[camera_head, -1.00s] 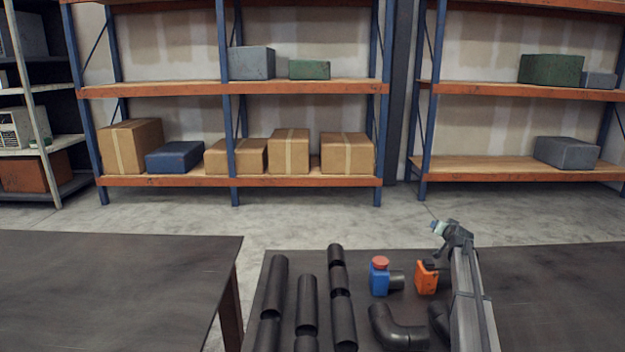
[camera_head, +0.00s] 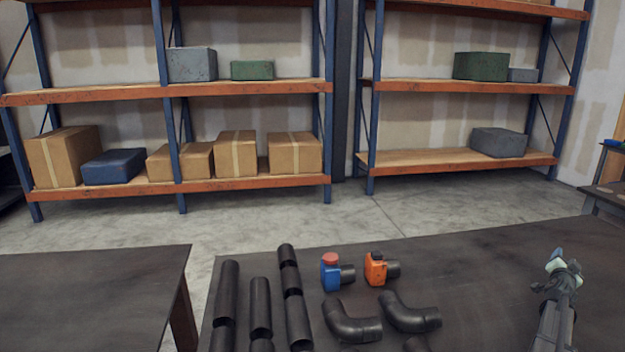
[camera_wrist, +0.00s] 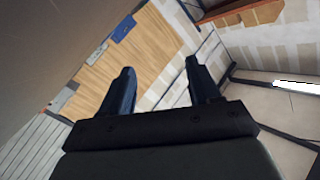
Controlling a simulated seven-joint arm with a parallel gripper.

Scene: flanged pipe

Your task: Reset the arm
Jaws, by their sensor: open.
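My gripper (camera_head: 562,268) is at the right side of the head view, raised over the right part of the dark table (camera_head: 480,262). In the wrist view my gripper (camera_wrist: 158,85) shows two dark fingers spread apart with nothing between them. The wrist camera looks away from the table, toward a wooden surface, walls and a ceiling light. On the table, left of the gripper, stand a blue valve-like part with a red cap (camera_head: 330,272) and an orange part (camera_head: 376,268), each with a dark pipe stub.
Black straight pipes (camera_head: 292,300) lie in rows at the table's left. Black elbow pipes (camera_head: 352,322) lie in the middle. Another dark table (camera_head: 90,290) stands at left across a gap. Shelves with boxes (camera_head: 235,155) line the wall. The table's right part is mostly clear.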

